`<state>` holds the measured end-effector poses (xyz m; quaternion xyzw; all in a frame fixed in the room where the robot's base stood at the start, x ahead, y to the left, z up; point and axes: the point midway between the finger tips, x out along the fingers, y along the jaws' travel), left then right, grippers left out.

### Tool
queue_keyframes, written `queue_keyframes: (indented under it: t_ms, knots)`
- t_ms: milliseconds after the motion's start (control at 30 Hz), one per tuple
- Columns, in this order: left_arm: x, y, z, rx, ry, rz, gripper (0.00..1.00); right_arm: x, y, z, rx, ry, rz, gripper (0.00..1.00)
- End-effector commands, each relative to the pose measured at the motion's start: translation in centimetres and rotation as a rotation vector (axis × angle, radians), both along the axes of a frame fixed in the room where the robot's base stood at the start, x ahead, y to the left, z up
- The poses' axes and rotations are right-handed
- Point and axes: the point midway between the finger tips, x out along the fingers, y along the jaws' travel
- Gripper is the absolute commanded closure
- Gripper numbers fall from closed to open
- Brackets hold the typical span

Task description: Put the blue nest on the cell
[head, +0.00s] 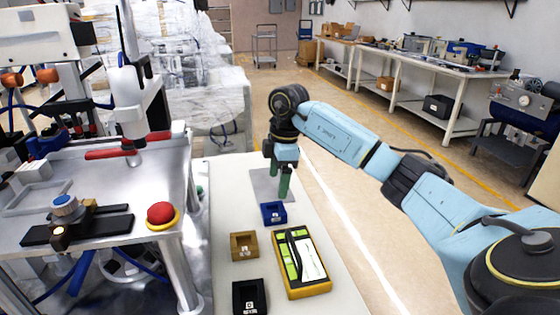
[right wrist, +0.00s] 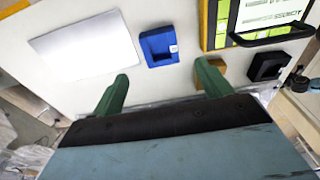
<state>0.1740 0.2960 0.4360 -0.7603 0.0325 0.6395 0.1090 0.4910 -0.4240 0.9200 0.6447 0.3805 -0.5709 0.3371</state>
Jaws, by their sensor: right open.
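The blue nest (head: 273,213), a small square block with a recess, lies on the white table. It also shows in the right wrist view (right wrist: 159,47), near top centre, beyond the fingertips. A flat, bare grey plate (head: 262,184) lies behind it on the table and shows pale in the right wrist view (right wrist: 85,45); I cannot tell whether this is the cell. My right gripper (head: 279,180) is above the plate area, behind the blue nest, its green fingers pointing down. In the right wrist view (right wrist: 162,76) the fingers are apart with nothing between them. My left gripper is not in view.
A brown nest (head: 244,245) and a black nest (head: 250,297) sit nearer on the table. A yellow tray (head: 306,291) with a dark handle stands beside them. A metal machine bench (head: 110,205) with a red button (head: 161,213) borders the table's left side.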

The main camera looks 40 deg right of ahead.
Motion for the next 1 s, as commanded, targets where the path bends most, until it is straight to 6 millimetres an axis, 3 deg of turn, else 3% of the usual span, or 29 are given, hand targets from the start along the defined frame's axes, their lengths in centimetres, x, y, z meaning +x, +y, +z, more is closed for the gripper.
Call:
queue_keyframes:
  t_ms: [100, 300, 1000]
  knots:
    - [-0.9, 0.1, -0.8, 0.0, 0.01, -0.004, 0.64, -0.1, -0.2, 1.9, -0.001, -0.001, 0.001, 0.22]
    - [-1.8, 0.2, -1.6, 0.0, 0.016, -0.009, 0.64, -0.2, -0.3, 3.3, 0.0, 0.001, 0.001, 0.22]
    - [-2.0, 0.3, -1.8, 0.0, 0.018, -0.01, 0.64, -0.2, -0.3, 3.4, 0.0, 0.001, 0.0, 0.22]
